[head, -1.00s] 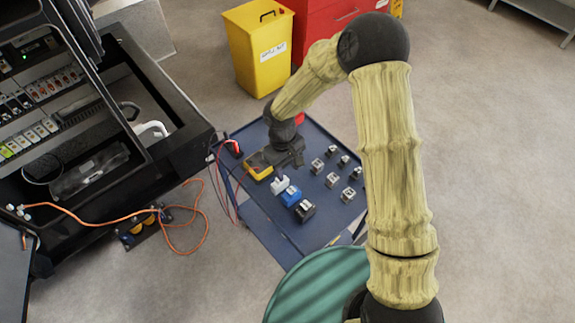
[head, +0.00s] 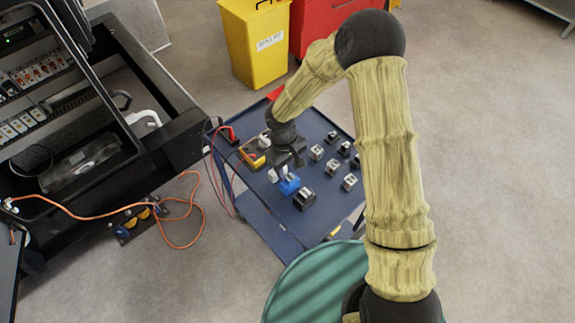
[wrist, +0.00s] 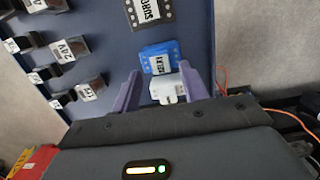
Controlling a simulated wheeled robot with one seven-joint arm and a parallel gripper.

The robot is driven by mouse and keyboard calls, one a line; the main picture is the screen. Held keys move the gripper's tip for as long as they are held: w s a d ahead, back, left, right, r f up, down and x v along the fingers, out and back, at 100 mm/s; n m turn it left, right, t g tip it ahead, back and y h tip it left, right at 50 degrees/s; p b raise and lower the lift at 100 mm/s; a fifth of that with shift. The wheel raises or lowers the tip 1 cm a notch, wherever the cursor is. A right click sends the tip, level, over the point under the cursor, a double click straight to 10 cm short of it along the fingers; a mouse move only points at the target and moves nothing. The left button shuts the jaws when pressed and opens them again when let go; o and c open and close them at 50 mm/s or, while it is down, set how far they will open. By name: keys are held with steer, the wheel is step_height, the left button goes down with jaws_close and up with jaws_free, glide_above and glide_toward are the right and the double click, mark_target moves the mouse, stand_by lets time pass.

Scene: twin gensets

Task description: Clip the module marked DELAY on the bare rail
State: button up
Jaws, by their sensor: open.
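My gripper (wrist: 160,72) is open above the blue cart top (head: 262,208); it also shows in the head view (head: 287,158). A white module (wrist: 167,89) stands between its fingers, partly hidden behind the gripper body. A blue module (wrist: 159,58) lies just beyond, near the fingertips; its blurred label ends in "ELAY", first letter unclear. The blue module also shows in the head view (head: 289,185), with the white one (head: 272,175) beside it. Rails with modules (head: 30,75) show in the open cabinet at left; I cannot make out which is bare.
A black module (wrist: 146,12) marked "SURG…" and several small labelled blocks (wrist: 90,90) stand on the cart. A yellow meter (head: 252,158) with leads lies at its left edge. The cabinet's black frame (head: 165,110) and orange cable (head: 90,215) are left; a yellow bin (head: 255,45) stands behind.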

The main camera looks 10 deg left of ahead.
mark_target(289, 176)
steer(key=shift+s+d+f+b, duration=0.15)
steer(key=shift+f+b, duration=0.75)
steer(key=shift+f, duration=0.5)
jaws_close()
steer(key=shift+r+p, duration=1.15)
steer(key=shift+r, duration=0.4)
steer(key=shift+r+p, duration=1.9)
steer(key=shift+r, duration=0.6)
